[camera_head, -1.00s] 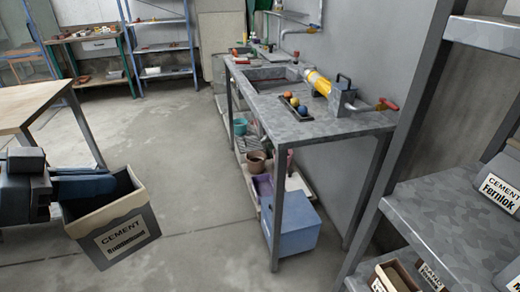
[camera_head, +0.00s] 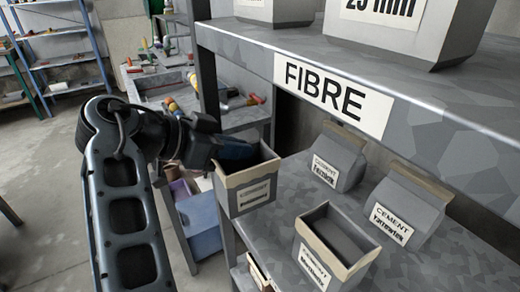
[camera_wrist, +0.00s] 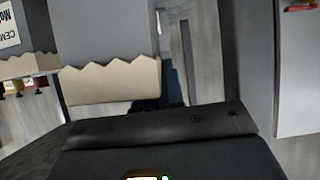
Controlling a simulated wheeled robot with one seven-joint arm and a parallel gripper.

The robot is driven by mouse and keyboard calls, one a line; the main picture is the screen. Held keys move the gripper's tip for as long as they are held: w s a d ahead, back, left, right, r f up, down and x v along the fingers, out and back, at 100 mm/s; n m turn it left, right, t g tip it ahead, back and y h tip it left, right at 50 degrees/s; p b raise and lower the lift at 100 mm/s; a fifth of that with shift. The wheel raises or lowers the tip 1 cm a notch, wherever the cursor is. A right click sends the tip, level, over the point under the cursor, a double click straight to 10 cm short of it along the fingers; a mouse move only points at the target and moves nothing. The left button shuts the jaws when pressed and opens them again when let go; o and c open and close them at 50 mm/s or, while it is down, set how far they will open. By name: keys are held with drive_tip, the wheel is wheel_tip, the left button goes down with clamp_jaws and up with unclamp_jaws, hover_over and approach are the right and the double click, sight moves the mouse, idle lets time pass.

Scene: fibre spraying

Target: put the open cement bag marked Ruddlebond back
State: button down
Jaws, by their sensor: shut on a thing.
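My gripper (camera_head: 232,150) is shut on an open cement bag (camera_head: 247,195), a grey box-like bag with a beige torn rim. The dark fingers grip it at the rim. Its label reads CEMENT above a name too blurred to read here. The bag is upright, in front of the left end of the grey shelf (camera_head: 290,190); I cannot tell whether it touches the shelf. In the wrist view, the grey bag with its jagged beige edge (camera_wrist: 110,80) fills the upper left, and dark fingers (camera_wrist: 160,95) show beside it.
Another open cement bag (camera_head: 335,245) stands on the shelf's front edge. Two closed cement bags (camera_head: 338,158) (camera_head: 398,208) stand behind it. A shelf marked FIBRE (camera_head: 333,92) overhangs, carrying large boxes. A blue bin (camera_head: 200,222) and workbench (camera_head: 240,115) lie beyond. Bare shelf shows between the bags.

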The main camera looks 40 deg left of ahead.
sight(260, 145)
drive_tip(key=w, duration=0.1)
drive_tip(key=w+d, duration=0.1)
drive_tip(key=w, duration=0.1)
drive_tip(key=w+d, duration=0.1)
drive_tip(key=shift+w+p, duration=0.35)
drive_tip(key=shift+a+f+p, duration=0.1)
drive_tip(key=shift+f+p, duration=0.5)
drive_tip(key=shift+f, duration=1.15)
drive_tip(key=c, duration=1.3)
unclamp_jaws()
drive_tip(key=shift+o, duration=0.2)
drive_tip(key=b+v, duration=0.2)
drive_tip(key=v, duration=1)
